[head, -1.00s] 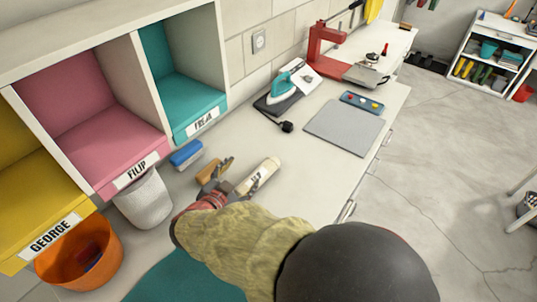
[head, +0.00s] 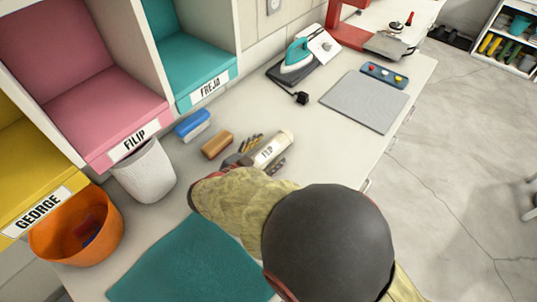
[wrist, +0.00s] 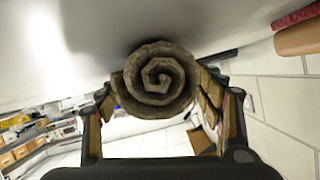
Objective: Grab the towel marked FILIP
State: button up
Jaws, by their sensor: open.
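The rolled cream towel (head: 272,149) marked FILIP lies on the white counter in the head view. My gripper (head: 263,154) is at it, with one finger on each side of the roll. In the wrist view the towel's spiral end (wrist: 158,80) fills the gap between the two fingers of my gripper (wrist: 160,100). The jaws are open around the roll; I cannot tell whether either finger touches it. My arm hides the near end of the towel in the head view.
A brown brush (head: 217,145) and a blue brush (head: 192,125) lie left of the towel. Cubbies labelled FILIP (head: 134,140) and FREJA (head: 210,86) stand behind. A grey mat (head: 364,101), an iron (head: 297,56) and a teal cloth (head: 190,262) are on the counter.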

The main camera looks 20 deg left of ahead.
jog(key=shift+w, duration=0.2)
jog(key=shift+c, duration=1.1)
jog(key=c, duration=1.1)
jog(key=shift+c, duration=0.5)
